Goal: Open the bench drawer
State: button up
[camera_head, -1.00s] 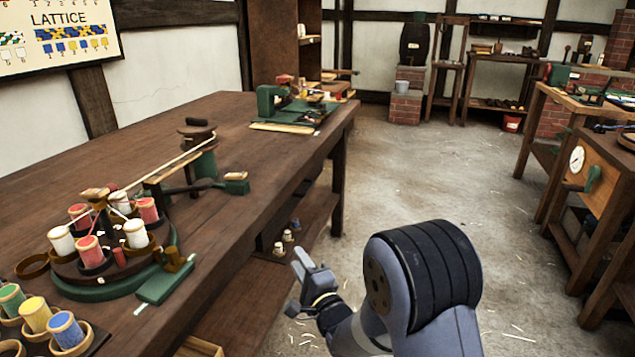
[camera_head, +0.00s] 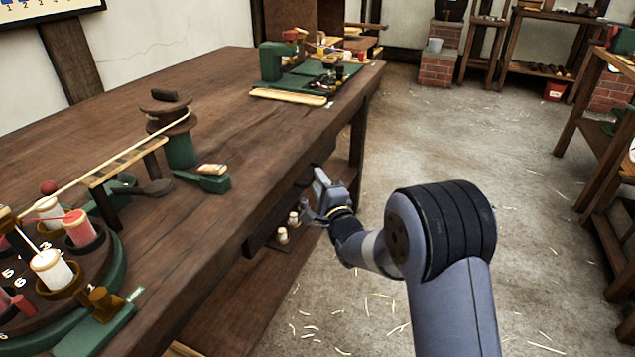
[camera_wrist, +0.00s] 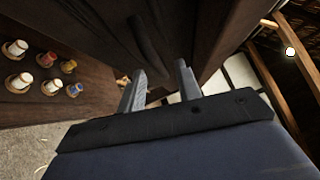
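The long dark wooden bench (camera_head: 240,110) fills the left of the head view. My gripper (camera_head: 322,188) is beside the bench's right side, below the top. In the wrist view my gripper (camera_wrist: 160,80) has its two fingers apart, with the handle just beyond the tips. I see no clear contact. The drawer looks shut.
Small spools (camera_wrist: 48,72) stand on the shelf below the bench top; two pale ones (camera_head: 282,235) show beside my gripper. A braiding stand (camera_head: 70,290) and green tools (camera_head: 205,179) lie on the bench. Open floor (camera_head: 440,150) lies to the right.

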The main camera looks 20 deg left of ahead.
jog(key=shift+w+a+r, duration=0.1)
jog(key=shift+w+a, duration=0.35)
jog(key=shift+w, duration=0.1)
grip_shut()
dwell(0.4)
